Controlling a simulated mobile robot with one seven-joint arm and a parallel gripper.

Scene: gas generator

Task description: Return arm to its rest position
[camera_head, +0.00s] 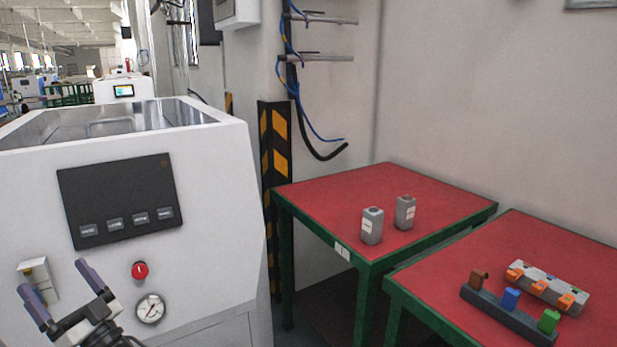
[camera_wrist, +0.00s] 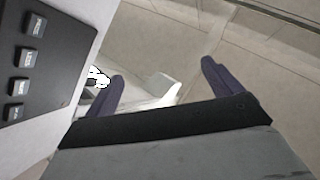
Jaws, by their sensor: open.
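My gripper (camera_head: 62,290) is at the lower left of the head view, in front of the white machine (camera_head: 215,200). Its two purple-grey fingers are spread apart with nothing between them. In the wrist view my gripper (camera_wrist: 163,85) also shows open and empty, with the machine's black button panel (camera_wrist: 45,50) to its left and bare floor (camera_wrist: 190,45) beyond the fingers. Most of my arm is out of the head view.
The machine front carries a red knob (camera_head: 140,270), a gauge (camera_head: 150,308) and a small beige box (camera_head: 38,280) close to my fingers. A red table (camera_head: 330,200) bears two grey containers. A nearer red table (camera_head: 430,290) bears a dark rack (camera_head: 505,318) and a grey-orange block (camera_head: 546,287).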

